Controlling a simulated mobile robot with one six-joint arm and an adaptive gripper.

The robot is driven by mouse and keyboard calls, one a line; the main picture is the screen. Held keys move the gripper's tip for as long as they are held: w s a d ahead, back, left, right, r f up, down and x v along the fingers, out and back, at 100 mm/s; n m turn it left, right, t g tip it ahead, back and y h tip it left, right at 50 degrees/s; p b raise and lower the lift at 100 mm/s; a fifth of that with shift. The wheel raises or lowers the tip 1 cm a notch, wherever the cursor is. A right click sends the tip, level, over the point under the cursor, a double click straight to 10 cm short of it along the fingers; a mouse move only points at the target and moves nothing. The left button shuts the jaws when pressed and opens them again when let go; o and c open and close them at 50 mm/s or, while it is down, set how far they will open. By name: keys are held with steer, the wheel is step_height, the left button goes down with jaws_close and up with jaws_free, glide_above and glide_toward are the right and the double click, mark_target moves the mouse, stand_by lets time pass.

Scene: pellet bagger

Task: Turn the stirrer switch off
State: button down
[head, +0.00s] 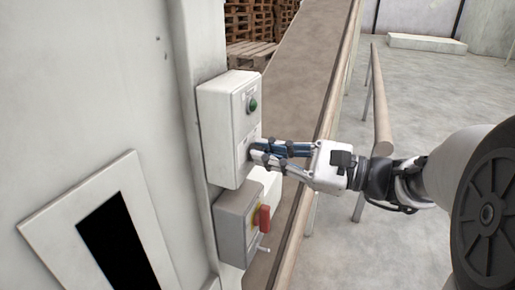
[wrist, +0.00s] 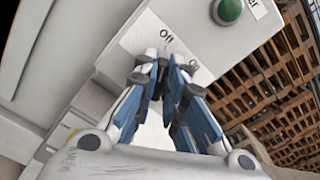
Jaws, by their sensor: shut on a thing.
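The white switch box (head: 222,125) is mounted on the grey post, with a green lamp or button (head: 252,105) high on its front. My gripper (head: 257,152) is at the lower part of that front, its fingers pointing left. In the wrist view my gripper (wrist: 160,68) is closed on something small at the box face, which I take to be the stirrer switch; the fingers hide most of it. A label plate (wrist: 150,35) there reads "Off" at upper left, and a partly covered "O..." word shows to the right. The green lamp (wrist: 229,11) is above.
Below sits a grey box with a red handle (head: 264,218) on yellow. A sloped conveyor (head: 305,55) with rails (head: 380,105) runs behind my gripper. Wooden pallets (head: 262,20) are stacked at the back. A white panel with a dark slot (head: 60,215) is at left.

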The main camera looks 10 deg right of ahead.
steer(key=c, duration=1.7)
jaws_free()
steer(key=shift+o, duration=0.2)
steer(key=v, duration=1.2)
